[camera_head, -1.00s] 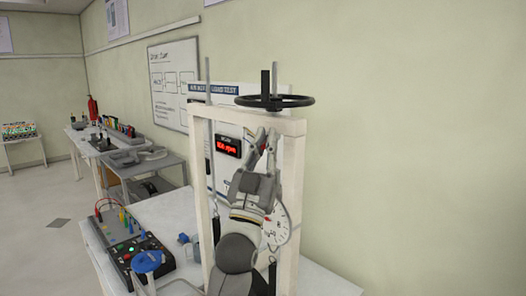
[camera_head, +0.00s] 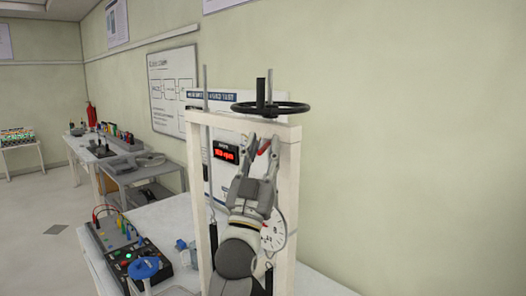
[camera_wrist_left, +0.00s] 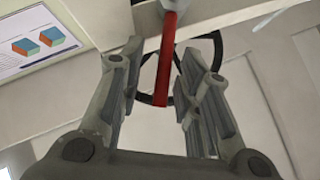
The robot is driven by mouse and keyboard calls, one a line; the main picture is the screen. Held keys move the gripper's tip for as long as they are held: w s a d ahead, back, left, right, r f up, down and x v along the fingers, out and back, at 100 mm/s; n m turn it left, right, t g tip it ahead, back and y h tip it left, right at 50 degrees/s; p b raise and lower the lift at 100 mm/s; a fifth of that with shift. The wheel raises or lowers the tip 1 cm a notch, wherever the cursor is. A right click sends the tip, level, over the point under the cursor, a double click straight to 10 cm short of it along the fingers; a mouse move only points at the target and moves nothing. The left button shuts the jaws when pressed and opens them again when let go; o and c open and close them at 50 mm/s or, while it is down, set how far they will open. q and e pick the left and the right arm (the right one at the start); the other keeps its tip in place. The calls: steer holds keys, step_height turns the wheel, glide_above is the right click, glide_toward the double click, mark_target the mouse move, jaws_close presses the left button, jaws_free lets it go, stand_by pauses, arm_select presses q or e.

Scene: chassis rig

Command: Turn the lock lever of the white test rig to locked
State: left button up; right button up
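The white test rig (camera_head: 290,195) has an upright frame with a black handwheel (camera_head: 272,108) on top. A red lever (camera_head: 264,147) shows under the rig's top beam. In the left wrist view the red lever (camera_wrist_left: 165,62) hangs down from a grey pivot, close to upright in the picture. My left gripper (camera_head: 264,145) is inside the rig's frame. It is open, and in the wrist view its two fingers (camera_wrist_left: 160,75) stand on either side of the lever with gaps between. My right gripper is out of view.
A red-digit display (camera_head: 226,152) and a round dial (camera_head: 274,235) are on the rig's back panel, close to my arm. The frame's posts flank my arm. A control box (camera_head: 150,255) and a blue disc (camera_head: 145,267) stand at the left on the white table (camera_head: 165,216).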

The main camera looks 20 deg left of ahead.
arm_select(q)
steer(key=v, duration=1.2)
stand_by(0.4)
